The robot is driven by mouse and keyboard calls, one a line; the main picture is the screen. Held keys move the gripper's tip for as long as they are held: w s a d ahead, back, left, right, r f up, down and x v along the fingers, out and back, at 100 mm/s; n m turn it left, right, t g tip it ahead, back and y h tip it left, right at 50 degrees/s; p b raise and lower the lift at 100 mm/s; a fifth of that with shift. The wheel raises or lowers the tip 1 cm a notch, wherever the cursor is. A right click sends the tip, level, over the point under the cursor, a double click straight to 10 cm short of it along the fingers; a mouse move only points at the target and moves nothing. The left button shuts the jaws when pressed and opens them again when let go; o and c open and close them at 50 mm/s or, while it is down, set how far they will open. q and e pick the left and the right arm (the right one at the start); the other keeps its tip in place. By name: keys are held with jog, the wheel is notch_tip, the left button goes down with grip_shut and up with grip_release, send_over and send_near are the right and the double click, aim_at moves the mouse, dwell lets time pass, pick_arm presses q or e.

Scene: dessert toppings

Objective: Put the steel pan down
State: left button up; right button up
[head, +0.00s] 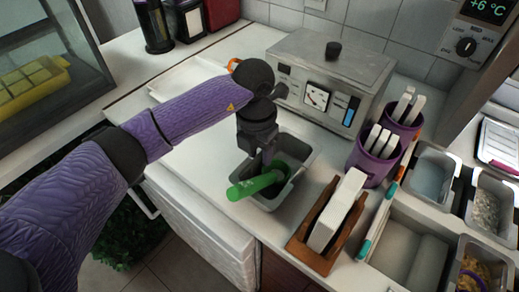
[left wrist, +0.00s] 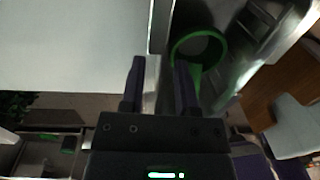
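The steel pan (head: 304,152) is a small grey rectangular tub near the front edge of the white counter. A green-rimmed thing lies in it, with a green cylinder (head: 256,186) sticking out over the pan's front left side; its green ring (left wrist: 181,48) shows in the left wrist view. My left gripper (head: 258,165) points down at the pan's left side. In the left wrist view its two fingers (left wrist: 160,80) stand apart, with a pale edge between them, seemingly the pan's wall. I cannot tell whether they touch it. The right gripper is out of view.
A steel appliance (head: 330,80) stands behind the pan. Purple cups (head: 372,163) and a wooden holder with a white block (head: 338,212) stand to the right, near topping tubs (head: 432,178). A white tray (head: 185,80) lies at the back left. Some counter left of the pan is bare.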

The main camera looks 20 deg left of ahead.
pick_arm(q)
jog(key=shift+r, duration=0.1)
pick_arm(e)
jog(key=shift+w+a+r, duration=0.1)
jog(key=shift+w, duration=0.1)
pick_arm(q)
notch_tip(320, 180, up, 12)
jog(key=p, duration=0.3)
jog(key=shift+w+a, duration=0.15)
jog(key=shift+a, duration=0.2)
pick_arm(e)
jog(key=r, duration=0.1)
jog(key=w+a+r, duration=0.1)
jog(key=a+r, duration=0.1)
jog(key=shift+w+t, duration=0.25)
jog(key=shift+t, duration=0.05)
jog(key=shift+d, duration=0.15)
